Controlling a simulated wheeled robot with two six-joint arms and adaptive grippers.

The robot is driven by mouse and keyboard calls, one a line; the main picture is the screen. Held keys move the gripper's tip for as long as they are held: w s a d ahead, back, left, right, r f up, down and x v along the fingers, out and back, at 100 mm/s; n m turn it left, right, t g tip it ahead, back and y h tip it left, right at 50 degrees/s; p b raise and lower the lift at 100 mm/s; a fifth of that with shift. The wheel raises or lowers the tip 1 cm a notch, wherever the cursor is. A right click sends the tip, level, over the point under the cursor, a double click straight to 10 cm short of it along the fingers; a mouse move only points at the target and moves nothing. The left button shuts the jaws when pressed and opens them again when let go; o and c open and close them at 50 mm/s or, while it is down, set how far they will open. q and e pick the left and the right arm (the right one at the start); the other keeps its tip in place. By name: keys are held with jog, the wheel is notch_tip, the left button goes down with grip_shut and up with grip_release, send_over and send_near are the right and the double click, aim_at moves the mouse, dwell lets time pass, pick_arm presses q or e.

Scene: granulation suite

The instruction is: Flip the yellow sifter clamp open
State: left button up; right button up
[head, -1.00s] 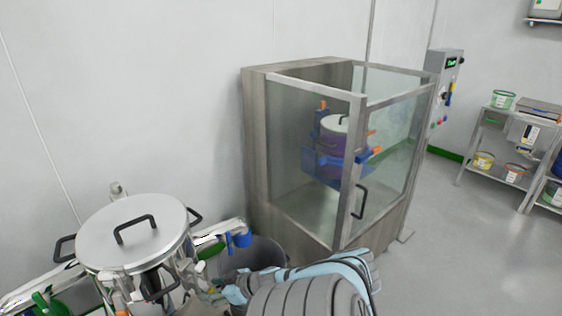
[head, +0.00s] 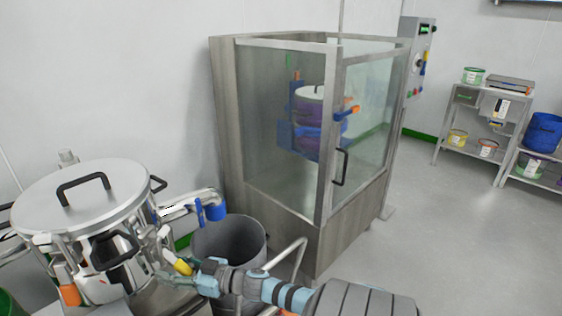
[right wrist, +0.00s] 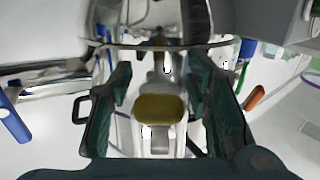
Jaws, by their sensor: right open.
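The sifter (head: 110,205) is a steel drum with a flat round lid and black handles, at the lower left of the head view. Its yellow clamp (head: 182,267) sits low on the drum's right side. My right gripper (head: 195,277) is open right at the clamp, with its arm coming in from the lower right. In the right wrist view the clamp's yellow end (right wrist: 160,108) lies between the two dark fingers (right wrist: 159,85), with a visible gap on both sides. The clamp's inner parts are partly hidden under the drum rim. My left gripper is not in view.
An orange handle (head: 70,294) shows on the sifter's near left. A glass-doored cabinet (head: 228,130) stands behind. Shelves with tubs (head: 474,76) are at far right; the floor before them is clear.

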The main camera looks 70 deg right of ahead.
aim_at(188, 271)
jog(key=p+v, duration=0.3)
jog(key=v, duration=0.5)
jog(key=shift+s+r, duration=0.1)
jog(key=shift+r, duration=0.1)
jog(key=p+v, duration=0.3)
jog(key=v, duration=0.4)
jog(key=s+d+f+m+g+h+p, duration=0.1)
jog(key=s+f+g+h+p, duration=0.1)
jog(key=f, duration=0.6)
jog(key=s+d+f+m+g+h+p, duration=0.1)
jog(key=s+f+g+h+p, duration=0.1)
jog(key=f, duration=0.6)
jog(key=s+g+h, duration=0.1)
jog(key=s+g, duration=0.1)
jog(key=s, duration=0.1)
jog(key=shift+s+f+m+h, duration=0.3)
jog(key=shift+s+f, duration=0.05)
jog(key=shift+f, duration=0.05)
